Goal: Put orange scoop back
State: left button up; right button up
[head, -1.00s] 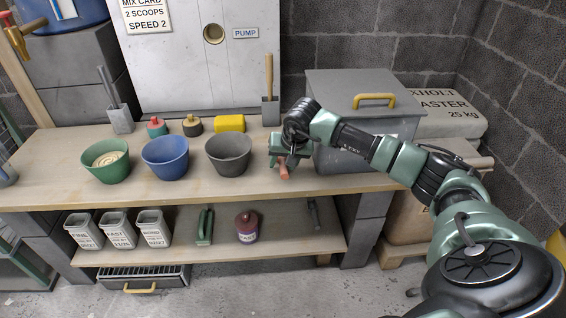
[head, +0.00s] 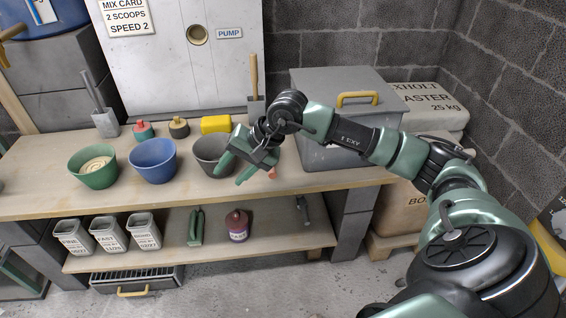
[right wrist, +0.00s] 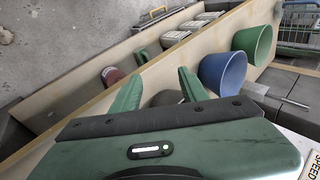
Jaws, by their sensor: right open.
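A small orange-red piece (head: 272,174), which looks like part of the orange scoop, shows at the bench beside the grey bin. The rest of it is hidden behind my right gripper and wrist, and I cannot tell exactly how it rests. My right gripper (head: 229,177) is open and empty, to the left of the orange-red piece and in front of the dark grey bucket (head: 208,150). In the right wrist view its fingers (right wrist: 160,85) are spread, with nothing held between them. No scoop shows in that view. My left gripper is not in view.
Blue (head: 153,160) and green (head: 93,165) buckets stand on the bench (head: 40,180). A lidded grey bin (head: 345,150) stands at its right end. A wooden-handled tool (head: 254,85) stands behind. Labelled tins (head: 108,237) and a maroon bottle (head: 237,225) are on the lower shelf (head: 270,235).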

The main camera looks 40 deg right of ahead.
jog(key=s+a+r+m+t+y, duration=0.1)
jog(key=a+r+m+t+y, duration=0.3)
jog(key=a+m, duration=0.4)
jog(key=a+r+m+t+y, duration=0.1)
jog(key=a+r+m+y, duration=0.2)
jog(key=a+m+y, duration=0.5)
jog(key=w+d+f+m+t+h, duration=0.1)
jog(key=d+f+m+t+h, duration=0.5)
jog(key=m, duration=0.7)
jog(key=d+f+m+t+h, duration=0.1)
jog(key=d+f+m+h, duration=0.25)
jog(key=m+h, duration=0.8)
jog(key=s+d+f+m+g, duration=0.4)
jog(key=s+f+m+g, duration=0.25)
jog(key=f+m, duration=0.6)
jog(key=s+a+f+m+g, duration=0.2)
jog(key=s+f+m+g, duration=0.2)
jog(key=s+f, duration=0.3)
jog(key=s+a+f+m+g, duration=0.1)
jog(key=s+f+m+g, duration=0.3)
jog(key=s, duration=1)
notch_tip(320, 180, down, 3)
jog(key=shift+a+r+y, duration=0.15)
jog(key=shift+a+y, duration=0.25)
jog(key=shift+y, duration=0.05)
